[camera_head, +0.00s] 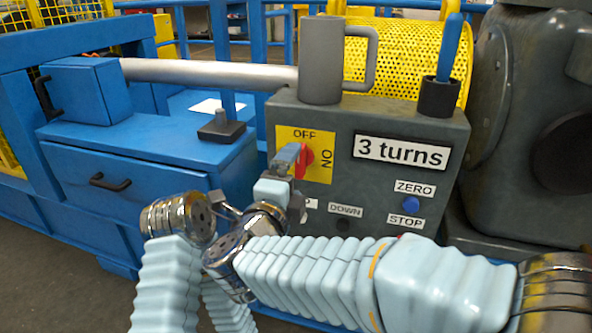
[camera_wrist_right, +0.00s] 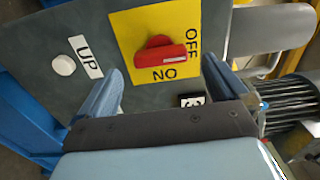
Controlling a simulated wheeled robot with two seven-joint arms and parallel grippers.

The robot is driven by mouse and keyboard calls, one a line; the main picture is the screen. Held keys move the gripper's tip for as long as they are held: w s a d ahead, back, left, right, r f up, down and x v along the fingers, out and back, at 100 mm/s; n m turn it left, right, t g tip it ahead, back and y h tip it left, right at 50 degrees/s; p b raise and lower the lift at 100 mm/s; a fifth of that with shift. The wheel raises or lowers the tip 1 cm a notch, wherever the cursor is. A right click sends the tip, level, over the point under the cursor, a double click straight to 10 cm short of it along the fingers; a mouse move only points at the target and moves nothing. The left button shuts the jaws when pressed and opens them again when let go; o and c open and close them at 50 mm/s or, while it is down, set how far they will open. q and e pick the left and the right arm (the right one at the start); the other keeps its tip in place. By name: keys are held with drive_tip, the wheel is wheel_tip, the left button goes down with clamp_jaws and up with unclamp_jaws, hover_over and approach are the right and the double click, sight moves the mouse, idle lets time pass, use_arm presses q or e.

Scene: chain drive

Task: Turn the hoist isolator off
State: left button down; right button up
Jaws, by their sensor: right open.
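The hoist isolator is a red knob (camera_head: 308,156) on a yellow plate (camera_head: 321,171) marked OFF at the top and ON at the right. In the right wrist view the red knob (camera_wrist_right: 162,54) shows whole, with one end of its bar toward the OFF label. My right gripper (camera_head: 293,178) is in front of the plate and hides part of the knob in the head view. In the right wrist view my right gripper (camera_wrist_right: 162,70) is open, with one finger on each side of the knob and visible gaps to it. My left gripper is not in view.
The grey control box (camera_head: 390,125) carries a "3 turns" display (camera_head: 401,152), a blue ZERO button (camera_head: 411,204) and a white UP button (camera_wrist_right: 63,64). A grey mug-shaped part (camera_head: 321,60) and a blue-handled lever (camera_head: 449,48) stand on top. A blue cabinet (camera_head: 150,150) is at left.

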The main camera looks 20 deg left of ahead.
drive_tip(key=s, duration=1)
drive_tip(key=shift+s+a, duration=0.15)
drive_tip(key=shift+a, duration=0.05)
